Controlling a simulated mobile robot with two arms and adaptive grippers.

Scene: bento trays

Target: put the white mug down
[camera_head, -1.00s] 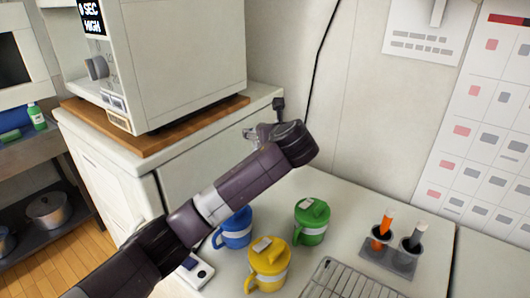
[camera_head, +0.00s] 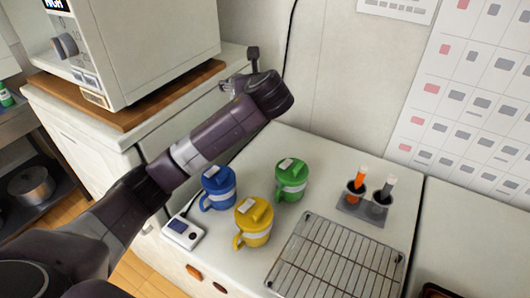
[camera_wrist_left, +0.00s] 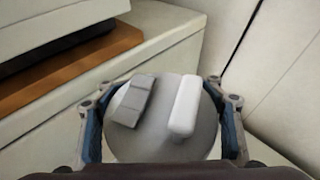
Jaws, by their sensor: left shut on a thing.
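My left gripper (camera_wrist_left: 163,122) is shut around a white mug (camera_wrist_left: 160,143), seen from above in the left wrist view. One finger is on each side of it. Its round pale top has a grey block and a white bar on it. In the head view my left gripper (camera_head: 240,76) is mostly hidden behind its own wrist, above the back of the counter beside the microwave cabinet. The mug is hidden there. My right gripper is not in view.
Blue (camera_head: 218,188), yellow (camera_head: 253,224) and green (camera_head: 291,181) mugs stand on the counter (camera_head: 330,180). A wire rack (camera_head: 338,262) is in front, a pen holder (camera_head: 362,206) to the right, and a small scale-like device (camera_head: 183,231) at the left edge. A microwave (camera_head: 150,50) stands on the cabinet.

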